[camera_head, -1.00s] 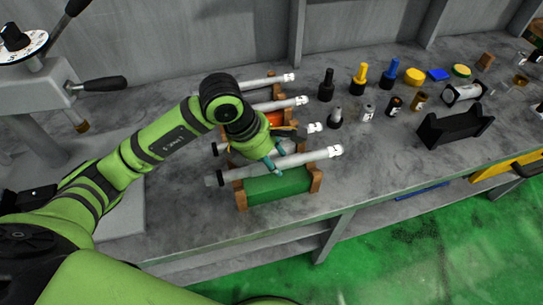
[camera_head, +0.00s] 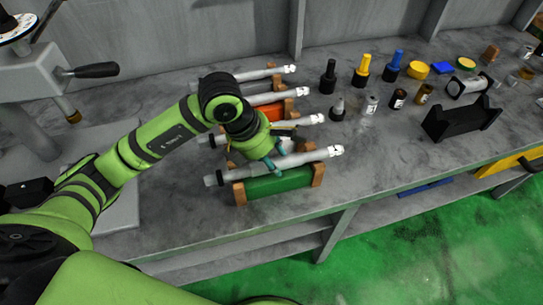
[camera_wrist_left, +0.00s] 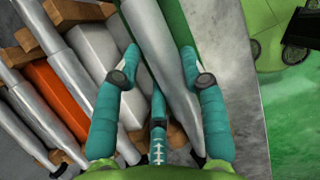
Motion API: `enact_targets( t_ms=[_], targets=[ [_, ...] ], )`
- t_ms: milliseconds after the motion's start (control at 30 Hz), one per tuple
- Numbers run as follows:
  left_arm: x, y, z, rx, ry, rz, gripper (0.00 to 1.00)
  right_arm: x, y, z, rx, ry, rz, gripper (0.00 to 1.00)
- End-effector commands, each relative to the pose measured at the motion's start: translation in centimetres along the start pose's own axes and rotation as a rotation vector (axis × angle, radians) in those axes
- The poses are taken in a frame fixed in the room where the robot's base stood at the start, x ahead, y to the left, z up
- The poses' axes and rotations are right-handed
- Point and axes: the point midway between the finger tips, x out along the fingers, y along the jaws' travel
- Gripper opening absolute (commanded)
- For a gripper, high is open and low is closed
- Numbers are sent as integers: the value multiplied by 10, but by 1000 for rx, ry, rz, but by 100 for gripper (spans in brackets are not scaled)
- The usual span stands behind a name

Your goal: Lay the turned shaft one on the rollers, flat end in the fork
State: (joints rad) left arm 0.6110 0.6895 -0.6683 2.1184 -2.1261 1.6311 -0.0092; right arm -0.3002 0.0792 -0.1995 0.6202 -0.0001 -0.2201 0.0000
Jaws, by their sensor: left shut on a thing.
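The nearest turned shaft (camera_head: 300,159) is a grey rod with a white right end and a dark collar at its left end. It lies lengthwise above a green rack (camera_head: 280,183) with brown end pieces. My left gripper (camera_head: 276,160) is shut on its middle. In the left wrist view the two teal fingers (camera_wrist_left: 160,65) stand on either side of the grey shaft (camera_wrist_left: 165,50). I cannot tell whether the shaft still touches the rack. No rollers or fork can be made out for certain. My right gripper is out of view.
Several similar shafts (camera_head: 265,73) lie behind, one over an orange block (camera_head: 275,112). Bottles (camera_head: 328,77), small cylinders and a black cradle (camera_head: 462,122) stand to the right. A grey machine with a black handle (camera_head: 92,71) stands at left.

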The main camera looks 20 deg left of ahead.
Motion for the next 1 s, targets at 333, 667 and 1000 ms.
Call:
enact_targets(
  t_ms=[333,667,1000],
  targets=[
    [-3,1,3,1,-9,4,70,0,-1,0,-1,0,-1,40],
    [1,0,-2,-1,6,-2,70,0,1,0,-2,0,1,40],
    [-52,1,0,2,-2,7,70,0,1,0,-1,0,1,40]
  ],
)
